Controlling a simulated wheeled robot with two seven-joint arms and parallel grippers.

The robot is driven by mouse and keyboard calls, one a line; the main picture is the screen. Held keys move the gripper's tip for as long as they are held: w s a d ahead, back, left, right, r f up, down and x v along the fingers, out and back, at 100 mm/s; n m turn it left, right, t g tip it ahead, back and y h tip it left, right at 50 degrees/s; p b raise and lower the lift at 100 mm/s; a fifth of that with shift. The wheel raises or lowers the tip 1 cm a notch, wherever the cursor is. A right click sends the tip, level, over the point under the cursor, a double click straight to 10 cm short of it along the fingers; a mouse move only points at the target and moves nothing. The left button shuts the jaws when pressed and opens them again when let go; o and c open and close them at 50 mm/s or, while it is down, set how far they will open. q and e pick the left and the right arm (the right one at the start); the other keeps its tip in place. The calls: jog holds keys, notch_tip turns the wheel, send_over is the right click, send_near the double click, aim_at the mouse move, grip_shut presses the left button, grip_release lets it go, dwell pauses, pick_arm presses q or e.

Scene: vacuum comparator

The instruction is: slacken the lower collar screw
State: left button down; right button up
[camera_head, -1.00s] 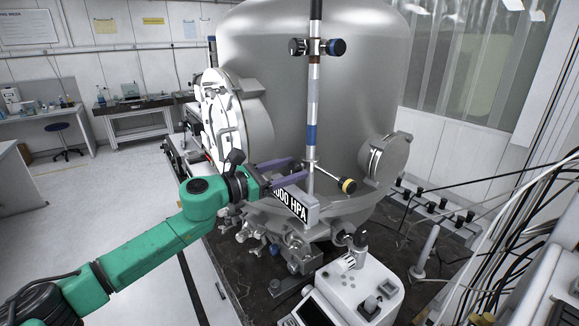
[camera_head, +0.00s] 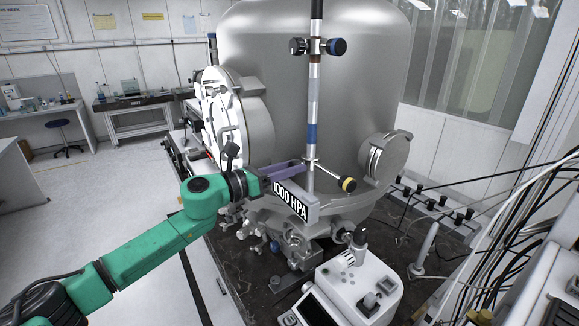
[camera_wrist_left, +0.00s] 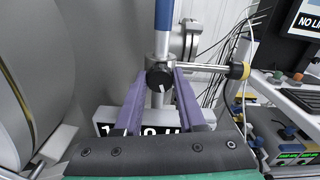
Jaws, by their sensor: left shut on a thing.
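The lower collar (camera_head: 312,162) sits on the upright striped rod (camera_head: 312,105) in front of the steel vessel. In the left wrist view, its screw's black knob (camera_wrist_left: 159,78) with a white mark faces me. My left gripper (camera_head: 303,165) comes in from the left with purple fingers. In the left wrist view, the fingertips (camera_wrist_left: 162,76) lie on either side of the knob and are shut on it. In the head view, the knob is hidden by the fingers. A side arm from the collar ends in a black and yellow knob (camera_head: 347,185).
An upper collar (camera_head: 317,46) with black and blue knobs is higher on the rod. A "1000 HPA" plate (camera_head: 290,201) hangs just below my gripper. A white console (camera_head: 350,283) stands in front. Cables (camera_head: 500,215) run at the right.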

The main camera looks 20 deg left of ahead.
pick_arm(q)
jog(key=n+p, duration=0.1)
jog(key=n, duration=0.3)
jog(key=shift+r+n, duration=0.15)
jog(key=shift+n, duration=0.15)
jog(key=shift+n+p, duration=0.85)
jog(key=shift+n, duration=0.75)
jog(key=c, duration=0.5)
grip_release()
jog(key=shift+w, duration=0.1)
